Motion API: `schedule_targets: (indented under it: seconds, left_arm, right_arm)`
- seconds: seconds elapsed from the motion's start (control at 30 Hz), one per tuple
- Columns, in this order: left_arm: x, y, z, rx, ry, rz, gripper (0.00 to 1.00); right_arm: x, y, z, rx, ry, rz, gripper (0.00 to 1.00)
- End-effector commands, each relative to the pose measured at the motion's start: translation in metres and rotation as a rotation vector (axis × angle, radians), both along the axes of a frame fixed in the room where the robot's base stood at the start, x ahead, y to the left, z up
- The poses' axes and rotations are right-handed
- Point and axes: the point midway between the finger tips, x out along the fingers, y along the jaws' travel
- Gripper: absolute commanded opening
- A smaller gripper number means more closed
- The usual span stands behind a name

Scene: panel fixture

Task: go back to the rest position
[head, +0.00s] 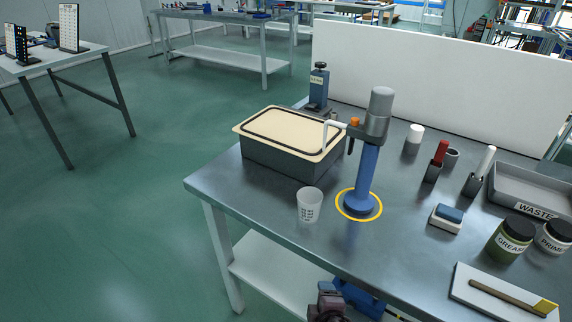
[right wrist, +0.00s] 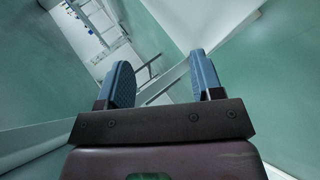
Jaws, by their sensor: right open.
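My right gripper (right wrist: 160,78) shows in the right wrist view with its two blue fingers apart. Nothing is between the fingers. Behind them are green floor and pale surfaces, out of focus on detail. In the head view a dark reddish and blue part shows low at the bottom edge, in front of the workbench (head: 235,190); I cannot tell its jaws there. My left gripper is not in view.
On the workbench stand a lidded bin (head: 285,155), a blue post with a grey head (head: 367,175), a cup (head: 309,206), a grey waste tray (head: 530,192) and jars (head: 510,238). A white panel (head: 440,80) rises behind.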

Motion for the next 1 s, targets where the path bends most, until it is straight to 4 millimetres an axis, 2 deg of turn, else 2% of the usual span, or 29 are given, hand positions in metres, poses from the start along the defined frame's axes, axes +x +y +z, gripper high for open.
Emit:
schedule_targets:
  seconds: [0.03,0.1,0.2,0.4,0.7,0.87,1.0]
  left_arm:
    - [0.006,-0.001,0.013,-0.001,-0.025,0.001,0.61]
    - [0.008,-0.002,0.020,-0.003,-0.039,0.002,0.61]
    - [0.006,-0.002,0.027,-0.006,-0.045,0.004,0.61]
    - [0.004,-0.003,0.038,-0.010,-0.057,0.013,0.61]
    - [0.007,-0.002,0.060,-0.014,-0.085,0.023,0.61]
    - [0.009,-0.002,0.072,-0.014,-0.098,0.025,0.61]
    - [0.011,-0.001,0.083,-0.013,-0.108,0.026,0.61]
  right_arm:
    - [-0.007,-0.007,0.026,0.166,-0.007,-0.064,0.60]
    - [-0.020,-0.017,0.045,0.386,0.004,-0.149,0.60]
    - [-0.040,-0.033,0.068,0.629,0.016,-0.252,0.60]
    - [-0.078,-0.067,0.100,0.934,0.025,-0.400,0.60]
    - [-0.136,-0.116,0.132,1.137,0.014,-0.552,0.60]
    - [-0.175,-0.143,0.141,1.158,0.013,-0.630,0.60]
    - [-0.213,-0.165,0.141,1.134,0.024,-0.704,0.60]
